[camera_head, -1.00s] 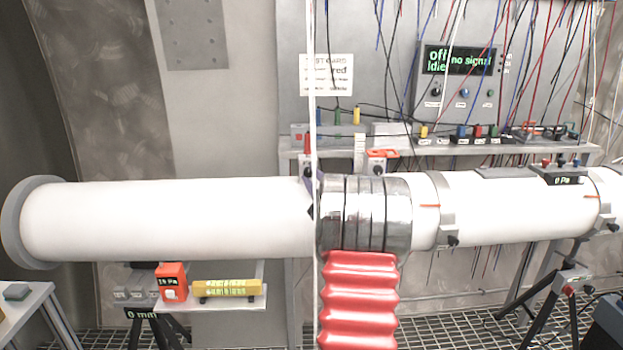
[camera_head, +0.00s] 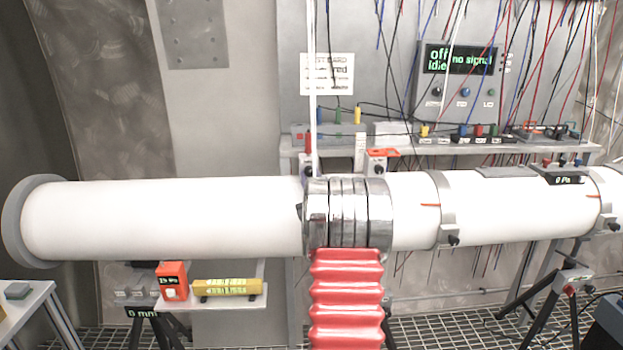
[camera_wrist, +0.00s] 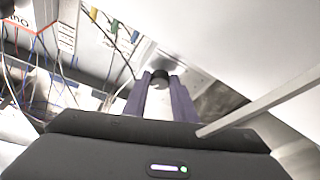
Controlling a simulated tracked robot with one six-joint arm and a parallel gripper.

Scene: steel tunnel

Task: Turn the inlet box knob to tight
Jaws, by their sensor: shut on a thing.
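In the wrist view my gripper (camera_wrist: 163,90) has its two purple fingers closed around a small dark knob (camera_wrist: 160,77) on a pale grey box face (camera_wrist: 184,66). The fingertips touch the knob from both sides, and its pointer and markings cannot be read. Two small boxes stand behind the white pipe: a left box (camera_head: 299,158), partly covered by a white upright line, and a right box (camera_head: 376,166) with an orange-red top piece. I cannot read which is the inlet box.
The long white pipe (camera_head: 160,220) runs across in front of the boxes. A shelf (camera_head: 440,150) with coloured sockets and hanging cables stands behind, under a display (camera_head: 460,60) reading "off", "idle", "no signal". A pale bar (camera_wrist: 262,100) crosses the right of the wrist view.

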